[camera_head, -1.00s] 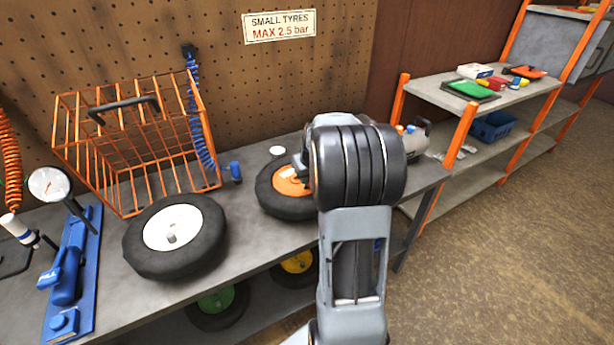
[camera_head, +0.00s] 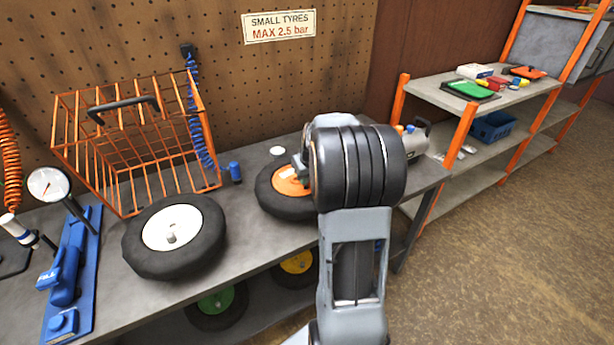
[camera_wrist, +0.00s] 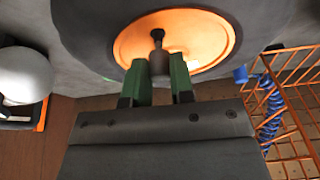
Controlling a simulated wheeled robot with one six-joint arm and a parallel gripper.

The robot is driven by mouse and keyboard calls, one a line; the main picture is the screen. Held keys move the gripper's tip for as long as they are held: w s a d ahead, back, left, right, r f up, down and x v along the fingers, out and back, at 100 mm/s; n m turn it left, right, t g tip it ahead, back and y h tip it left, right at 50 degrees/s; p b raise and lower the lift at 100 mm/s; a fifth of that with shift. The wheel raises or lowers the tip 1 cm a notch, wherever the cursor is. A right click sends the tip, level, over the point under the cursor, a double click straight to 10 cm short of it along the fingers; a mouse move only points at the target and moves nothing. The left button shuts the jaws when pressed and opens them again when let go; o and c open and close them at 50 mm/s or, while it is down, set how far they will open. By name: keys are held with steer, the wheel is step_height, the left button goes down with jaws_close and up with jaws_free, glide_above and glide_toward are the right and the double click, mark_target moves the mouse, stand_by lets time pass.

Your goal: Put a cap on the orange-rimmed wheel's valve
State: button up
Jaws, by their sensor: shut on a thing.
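The orange-rimmed wheel (camera_head: 283,184) lies flat on the bench, partly hidden behind my arm in the head view. Its orange rim (camera_wrist: 205,35) fills the top middle of the wrist view. My gripper (camera_wrist: 159,66) has green fingers over the rim, closed on a small grey cylindrical piece. A dark, round-topped stem (camera_wrist: 157,38) stands just beyond the fingers, close to the grey piece. I cannot tell which of these is the valve or the cap, or whether they touch. In the head view the fingertips are mostly hidden by my arm.
A white-rimmed wheel (camera_head: 172,258) and an orange wire cage (camera_head: 125,160) stand to the left. A blue cylindrical fitting (camera_head: 235,172) and a white disc (camera_head: 277,151) lie nearby on the bench. A grey tank (camera_head: 414,136) stands right of my arm.

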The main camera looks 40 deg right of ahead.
steer(key=shift+f+b, duration=1.1)
steer(key=shift+f, duration=0.15)
stand_by(0.4)
steer(key=o, duration=1.3)
steer(key=shift+c, duration=0.2)
steer(key=shift+r, duration=0.15)
steer(key=shift+r+p, duration=2.6)
steer(key=shift+r, duration=1.05)
